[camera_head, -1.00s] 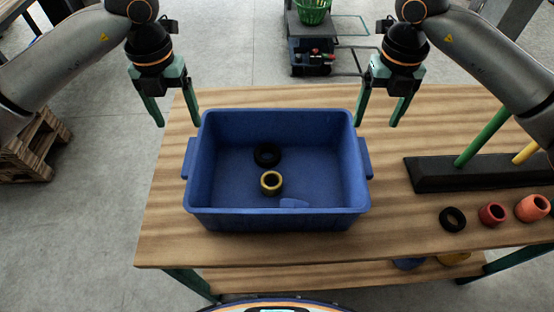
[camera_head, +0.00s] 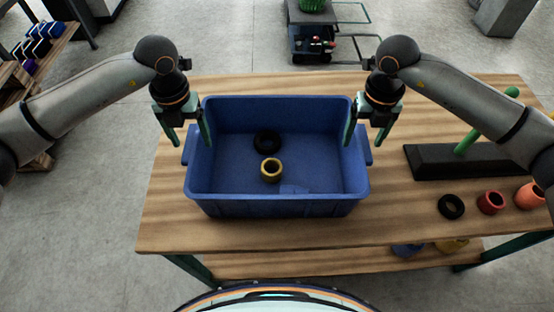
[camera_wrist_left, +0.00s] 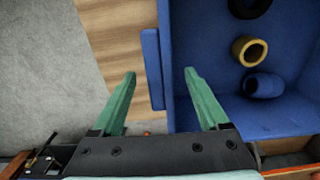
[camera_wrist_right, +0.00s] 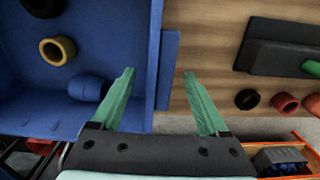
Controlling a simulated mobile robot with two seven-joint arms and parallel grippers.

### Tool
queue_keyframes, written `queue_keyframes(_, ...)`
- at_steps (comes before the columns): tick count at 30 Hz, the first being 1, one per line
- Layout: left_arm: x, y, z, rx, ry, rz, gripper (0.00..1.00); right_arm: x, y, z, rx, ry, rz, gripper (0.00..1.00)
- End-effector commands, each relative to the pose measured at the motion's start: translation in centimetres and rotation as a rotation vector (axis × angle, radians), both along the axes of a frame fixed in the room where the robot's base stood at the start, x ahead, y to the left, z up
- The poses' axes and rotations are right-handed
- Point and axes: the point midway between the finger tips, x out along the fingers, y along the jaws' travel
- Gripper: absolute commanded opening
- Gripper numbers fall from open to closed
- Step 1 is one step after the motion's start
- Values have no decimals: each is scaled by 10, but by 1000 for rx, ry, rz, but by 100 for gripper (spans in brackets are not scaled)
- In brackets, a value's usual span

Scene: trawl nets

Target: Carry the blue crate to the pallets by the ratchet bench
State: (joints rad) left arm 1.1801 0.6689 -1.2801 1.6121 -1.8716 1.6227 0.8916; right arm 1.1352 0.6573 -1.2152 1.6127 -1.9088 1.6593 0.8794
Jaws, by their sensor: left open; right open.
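The blue crate (camera_head: 278,206) stands on the wooden bench. It holds a black ring (camera_head: 267,141), a yellow ring (camera_head: 271,169) and a blue piece (camera_head: 295,189). My left gripper (camera_head: 192,142) is open above the crate's left wall, one finger on each side. In the left wrist view the crate's side handle (camera_wrist_left: 153,82) lies between the open fingers (camera_wrist_left: 160,75). My right gripper (camera_head: 366,142) is open above the right wall in the same way. In the right wrist view the other handle (camera_wrist_right: 167,70) lies between the fingers (camera_wrist_right: 158,75). Neither gripper holds anything.
The wooden bench (camera_head: 400,230) has a black stand (camera_head: 430,163) with a green post at right. A black ring (camera_head: 451,206), a red ring (camera_head: 490,202) and an orange ring (camera_head: 529,196) lie in front of it. A dark cart (camera_head: 310,40) stands behind the bench.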

Motion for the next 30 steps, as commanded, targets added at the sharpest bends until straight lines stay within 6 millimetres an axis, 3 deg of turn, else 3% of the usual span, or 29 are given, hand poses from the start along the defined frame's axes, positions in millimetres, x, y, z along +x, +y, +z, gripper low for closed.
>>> queue_keyframes(6,0,0,-15,0,0,-1,78,0,0,-15,1,0,1,78)
queue_keyframes(15,0,0,-17,0,-1,-1,78,0,0,-17,0,-1,1,78)
queue_keyframes(30,0,0,-16,0,-1,-1,22,0,0,-16,0,-1,0,22)
